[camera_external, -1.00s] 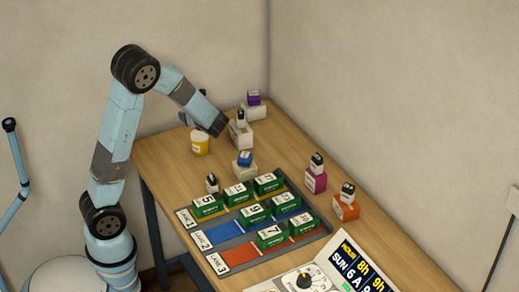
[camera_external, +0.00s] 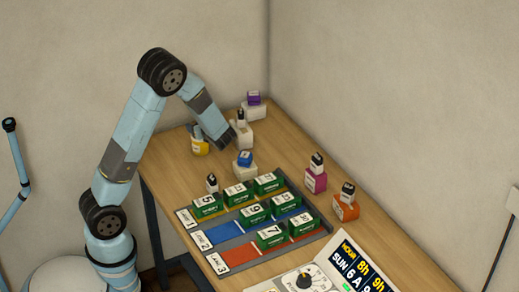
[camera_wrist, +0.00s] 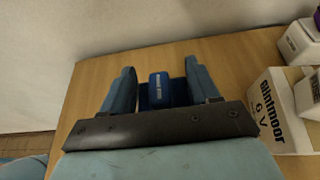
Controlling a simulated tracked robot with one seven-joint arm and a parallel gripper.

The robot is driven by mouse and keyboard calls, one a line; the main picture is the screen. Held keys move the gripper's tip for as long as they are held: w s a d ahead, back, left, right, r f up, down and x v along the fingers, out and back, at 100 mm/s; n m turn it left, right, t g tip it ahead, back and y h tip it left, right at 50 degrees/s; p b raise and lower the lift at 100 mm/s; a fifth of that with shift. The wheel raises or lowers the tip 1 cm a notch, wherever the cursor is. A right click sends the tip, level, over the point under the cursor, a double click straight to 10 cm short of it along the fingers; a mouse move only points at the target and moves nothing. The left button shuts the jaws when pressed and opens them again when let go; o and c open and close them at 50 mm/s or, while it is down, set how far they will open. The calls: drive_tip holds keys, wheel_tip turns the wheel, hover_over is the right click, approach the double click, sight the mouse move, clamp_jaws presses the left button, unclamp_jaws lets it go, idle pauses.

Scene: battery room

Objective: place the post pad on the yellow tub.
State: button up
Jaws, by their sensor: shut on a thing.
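The yellow tub (camera_external: 201,150) stands near the table's back left edge, and its top is partly covered by my gripper in the external view. My gripper (camera_external: 196,134) points down at the tub. In the wrist view my gripper (camera_wrist: 160,76) is shut on a blue piece with small pale lettering, which I take to be the post pad (camera_wrist: 158,86). The post pad sits between the two fingers. I cannot tell whether it touches the tub. The tub is not discernible in the wrist view.
A white battery with a blue top (camera_external: 244,166) stands nearer the tray. The lane tray (camera_external: 222,255) holds several green batteries. Pink (camera_external: 315,182) and orange (camera_external: 344,211) batteries stand right.

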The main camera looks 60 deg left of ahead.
drive_tip(key=shift+f, duration=0.1)
drive_tip(key=o, duration=1)
drive_tip(key=shift+d+r, duration=0.2)
drive_tip(key=v, duration=1.2)
drive_tip(key=s+d+r+n+t+h, duration=0.2)
drive_tip(key=s+d+r+n+h, duration=0.2)
drive_tip(key=s, duration=0.4)
drive_tip(key=s+d+r+n+t+h, duration=0.1)
drive_tip(key=s+d+r+n+h, duration=0.4)
drive_tip(key=s+d+n, duration=0.3)
drive_tip(key=s+d+r+n+t+h, duration=0.2)
drive_tip(key=s+d+r+n+h, duration=0.2)
drive_tip(key=s, duration=0.5)
drive_tip(key=shift+s+d+r+n+t, duration=0.1)
drive_tip(key=shift+d+r+n+t, duration=0.2)
drive_tip(key=shift+d+r+n, duration=0.85)
drive_tip(key=shift+d+f, duration=0.1)
